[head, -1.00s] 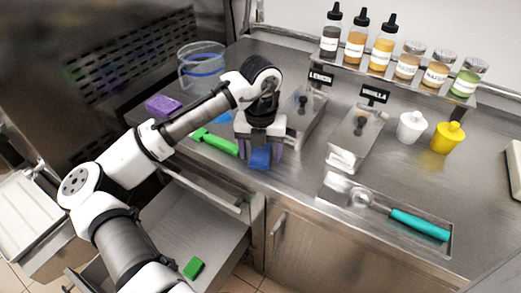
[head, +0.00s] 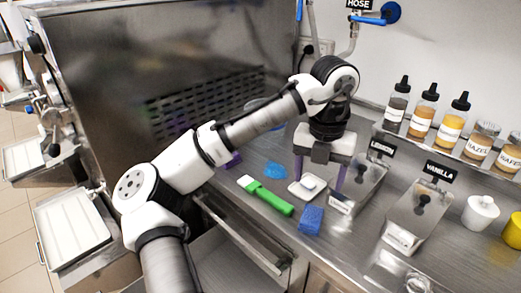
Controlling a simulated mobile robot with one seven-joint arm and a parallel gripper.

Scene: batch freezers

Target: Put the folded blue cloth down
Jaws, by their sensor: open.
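The folded blue cloth (head: 311,220) lies on the steel counter near its front edge, in the head view. My gripper (head: 318,182) is open and empty, its two purple fingers pointing down. It is behind the cloth in the picture and apart from it. Nothing is held between the fingers.
A green-handled scraper (head: 266,196) lies left of the cloth, with a small blue item (head: 276,170) behind it. A white square dish (head: 303,189) sits by my fingers. The lemon container (head: 356,188) and vanilla container (head: 411,215) stand to the right. An open drawer (head: 228,262) is below.

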